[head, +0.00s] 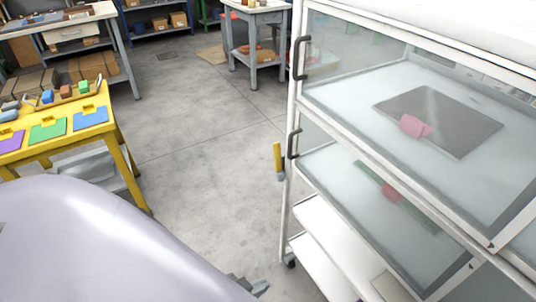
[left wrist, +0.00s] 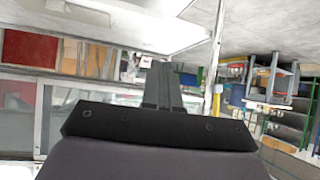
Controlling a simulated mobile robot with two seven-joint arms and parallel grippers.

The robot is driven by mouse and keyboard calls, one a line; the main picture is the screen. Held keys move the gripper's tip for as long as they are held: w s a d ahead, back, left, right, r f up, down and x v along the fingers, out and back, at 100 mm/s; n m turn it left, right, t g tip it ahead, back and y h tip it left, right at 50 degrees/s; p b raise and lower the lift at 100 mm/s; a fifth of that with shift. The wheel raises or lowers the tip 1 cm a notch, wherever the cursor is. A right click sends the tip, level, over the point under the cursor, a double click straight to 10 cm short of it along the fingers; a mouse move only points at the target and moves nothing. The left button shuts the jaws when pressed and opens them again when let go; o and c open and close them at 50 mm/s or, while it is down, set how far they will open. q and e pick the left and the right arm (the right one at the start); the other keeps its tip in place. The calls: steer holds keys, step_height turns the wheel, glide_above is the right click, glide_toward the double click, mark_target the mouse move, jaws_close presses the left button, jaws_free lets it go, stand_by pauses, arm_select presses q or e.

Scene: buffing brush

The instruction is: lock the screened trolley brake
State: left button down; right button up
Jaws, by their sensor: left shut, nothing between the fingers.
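The screened trolley (head: 292,190) is a white frame with clear panels, standing at the right of the head view. A yellow upright lever (head: 277,158) with a grey lower end sits beside its left post; I take it for the brake. A small yellow patch by a white post (left wrist: 217,88) in the left wrist view may be the same lever. My left gripper (head: 250,286) shows only as a dark tip at the bottom of the head view, apart from the lever. In the left wrist view its fingers (left wrist: 163,85) are together and empty. My right gripper is out of view.
Black handles (head: 300,57) stick out from the trolley's left side. Its shelves hold a pink block (head: 415,126) on a grey plate and a red piece (head: 391,192). A yellow table (head: 118,150) stands left. Grey floor (head: 200,140) between them is clear.

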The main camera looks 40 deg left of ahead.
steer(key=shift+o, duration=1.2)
arm_select(q)
steer(key=w+a+r+m+t+y, duration=0.2)
steer(key=w+a+r+m+y, duration=0.2)
steer(key=w, duration=0.6)
steer(key=w+a+r+m+t+y, duration=0.3)
steer(key=w+a+r+m, duration=0.3)
steer(key=w+a, duration=0.2)
steer(key=w+y, duration=0.1)
steer(key=w, duration=0.1)
steer(key=shift+w+a+r, duration=0.35)
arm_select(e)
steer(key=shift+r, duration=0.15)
